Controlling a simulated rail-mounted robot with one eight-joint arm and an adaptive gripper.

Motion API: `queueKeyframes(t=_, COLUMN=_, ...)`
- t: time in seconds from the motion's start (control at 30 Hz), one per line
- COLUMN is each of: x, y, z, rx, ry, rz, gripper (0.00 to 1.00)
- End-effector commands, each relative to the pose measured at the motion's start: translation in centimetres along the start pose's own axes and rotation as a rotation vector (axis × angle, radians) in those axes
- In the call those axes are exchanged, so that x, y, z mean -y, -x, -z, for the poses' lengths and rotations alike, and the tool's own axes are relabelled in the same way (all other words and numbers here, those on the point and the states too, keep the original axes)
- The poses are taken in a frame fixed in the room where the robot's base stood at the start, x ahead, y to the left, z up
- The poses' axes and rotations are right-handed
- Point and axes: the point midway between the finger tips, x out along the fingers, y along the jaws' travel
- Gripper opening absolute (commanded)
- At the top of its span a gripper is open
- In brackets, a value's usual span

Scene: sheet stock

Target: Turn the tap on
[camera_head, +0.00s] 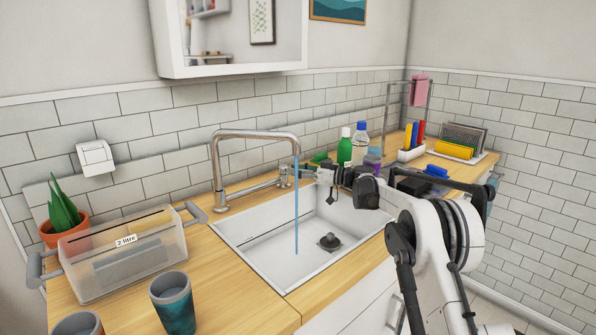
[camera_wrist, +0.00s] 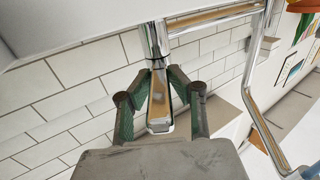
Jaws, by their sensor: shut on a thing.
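The chrome tap (camera_head: 217,170) stands behind the sink with its spout arching over the basin. A thin blue stream (camera_head: 296,215) runs straight down from the spout into the sink. My gripper (camera_head: 312,172) is at the tap's side handle. In the wrist view, my gripper (camera_wrist: 160,78) has its green fingers on both sides of the chrome tap lever (camera_wrist: 160,115) and is shut on it. In the head view the lever is mostly hidden by my gripper. The tap's pipe also shows in the wrist view (camera_wrist: 262,110).
The white sink (camera_head: 270,262) has a dark drain plug (camera_head: 329,242). A green bottle (camera_head: 344,150) and a blue-capped bottle (camera_head: 361,140) stand close behind my gripper. A clear box (camera_head: 125,265), cups (camera_head: 174,305) and a potted plant (camera_head: 62,215) stand at left.

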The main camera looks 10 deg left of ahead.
Motion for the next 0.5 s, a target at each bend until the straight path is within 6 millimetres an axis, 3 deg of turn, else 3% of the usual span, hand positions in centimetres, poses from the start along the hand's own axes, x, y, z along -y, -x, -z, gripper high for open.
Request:
queueKeyframes(t=0.07, x=0.00, y=0.01, z=-0.02, rx=0.000, ry=0.000, rz=0.000, gripper=0.00)
queueKeyframes(t=0.1, x=-0.01, y=0.01, z=-0.02, rx=0.000, ry=0.000, rz=-0.001, gripper=0.20)
queueKeyframes(t=0.23, x=-0.01, y=0.01, z=-0.01, rx=0.000, ry=0.000, rz=-0.001, gripper=0.36)
queueKeyframes(t=0.5, x=-0.01, y=0.01, z=0.14, rx=0.000, ry=0.000, rz=-0.001, gripper=0.36)
